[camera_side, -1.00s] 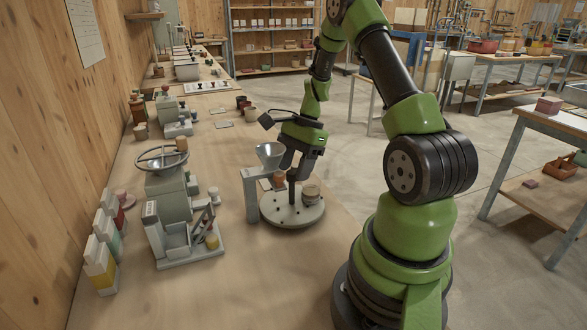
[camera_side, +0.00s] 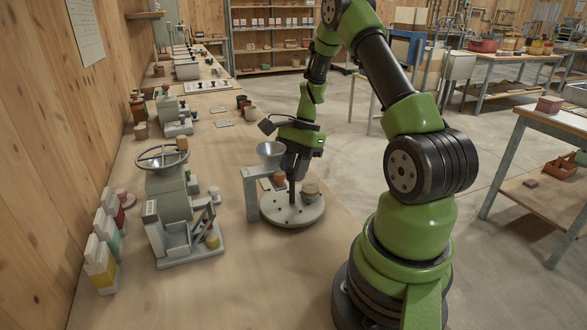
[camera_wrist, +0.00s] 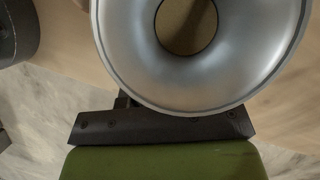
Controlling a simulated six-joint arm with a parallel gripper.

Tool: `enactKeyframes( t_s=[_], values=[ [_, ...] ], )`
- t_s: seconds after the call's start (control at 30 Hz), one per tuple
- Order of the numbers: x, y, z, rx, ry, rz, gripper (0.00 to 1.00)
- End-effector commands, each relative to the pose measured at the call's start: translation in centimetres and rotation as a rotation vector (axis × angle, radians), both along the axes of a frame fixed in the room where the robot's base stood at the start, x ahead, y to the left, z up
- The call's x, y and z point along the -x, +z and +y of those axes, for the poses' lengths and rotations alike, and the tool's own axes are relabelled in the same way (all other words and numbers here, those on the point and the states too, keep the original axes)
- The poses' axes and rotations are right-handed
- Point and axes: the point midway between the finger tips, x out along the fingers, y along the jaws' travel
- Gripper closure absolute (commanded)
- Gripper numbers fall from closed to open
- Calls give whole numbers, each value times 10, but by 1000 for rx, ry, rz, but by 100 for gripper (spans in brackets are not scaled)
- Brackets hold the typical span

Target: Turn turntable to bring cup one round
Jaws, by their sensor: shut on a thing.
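The round pale turntable (camera_side: 292,213) stands on the bench under my gripper. It carries an orange-brown cup (camera_side: 279,178) beneath the funnel side and a tan cup (camera_side: 310,189) to the right. My gripper (camera_side: 292,180) points down and is shut on the dark upright post (camera_side: 292,188) at the turntable's middle, between the cups. The grey funnel (camera_side: 270,153) on its stand (camera_side: 250,195) is just left of my gripper. In the wrist view the funnel (camera_wrist: 240,60) fills the upper middle and hides the fingertips and turntable.
A grey machine with a handwheel (camera_side: 163,157) and a lever stand (camera_side: 190,240) are to the left. Coloured boxes (camera_side: 103,255) stand at the wall. Small dark and tan pots (camera_side: 247,110) are farther back. The front of the bench is clear.

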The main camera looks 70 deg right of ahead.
Motion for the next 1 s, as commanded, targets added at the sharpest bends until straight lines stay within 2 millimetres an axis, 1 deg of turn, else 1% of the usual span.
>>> enactKeyframes(
  t_s=[0.17,0.2,0.3,0.57,0.67,0.77,1.0],
  values=[
    [0,0,0,0,-2,0,100],
    [0,0,0,0,-3,0,69],
    [0,0,0,0,-3,0,48],
    [0,1,0,0,-4,-1,48],
    [0,6,-3,2,-3,-3,48],
    [1,19,-8,4,-5,-5,48],
    [6,63,-27,6,-5,-4,48]
  ],
)
